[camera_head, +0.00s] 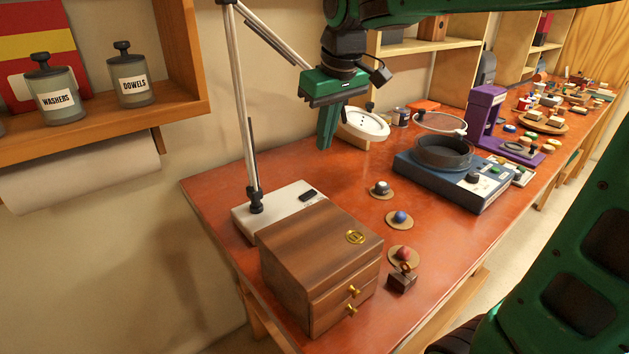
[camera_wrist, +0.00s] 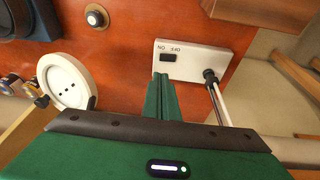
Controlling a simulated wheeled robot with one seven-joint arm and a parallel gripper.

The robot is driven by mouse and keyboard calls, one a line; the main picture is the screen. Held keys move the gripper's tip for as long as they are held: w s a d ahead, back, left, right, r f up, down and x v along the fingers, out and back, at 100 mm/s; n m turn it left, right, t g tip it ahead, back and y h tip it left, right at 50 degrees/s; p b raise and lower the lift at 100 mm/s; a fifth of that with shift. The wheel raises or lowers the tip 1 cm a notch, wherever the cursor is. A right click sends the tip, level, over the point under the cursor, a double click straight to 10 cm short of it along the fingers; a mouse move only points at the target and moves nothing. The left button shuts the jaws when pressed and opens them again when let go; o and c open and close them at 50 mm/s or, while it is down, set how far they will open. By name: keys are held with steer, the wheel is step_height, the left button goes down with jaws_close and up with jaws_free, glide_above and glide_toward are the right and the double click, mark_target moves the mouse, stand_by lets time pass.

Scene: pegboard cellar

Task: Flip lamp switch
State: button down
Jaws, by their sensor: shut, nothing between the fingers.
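The lamp has a white base (camera_head: 270,208) at the left end of the red-brown bench, a thin metal pole (camera_head: 243,110) and a round white head (camera_head: 365,125). A small black switch (camera_head: 309,195) sits on the base. In the wrist view the switch (camera_wrist: 168,57) lies on the white base (camera_wrist: 205,65), beside small dark lettering. The lamp head (camera_wrist: 68,84) is at left there. My gripper (camera_head: 325,146) is shut and empty, pointing down above the bench. In the wrist view its fingertips (camera_wrist: 163,77) appear just below the switch; the head view shows them apart from it.
A wooden drawer box (camera_head: 318,262) stands in front of the lamp base. Small knobs on round discs (camera_head: 401,217) lie to its right. A blue device (camera_head: 453,180) and a purple stand (camera_head: 484,115) are farther back. The lamp pole rises close to my gripper's left.

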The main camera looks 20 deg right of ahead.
steer(key=shift+w+a+r, duration=0.25)
steer(key=shift+w+a, duration=0.15)
steer(key=shift+a, duration=0.15)
glide_above(312, 190)
steer(key=s, duration=0.1)
step_height(312, 190, down, 12)
steer(key=shift+s+f, duration=0.1)
steer(key=shift+d+f, duration=0.1)
steer(key=shift+f, duration=0.65)
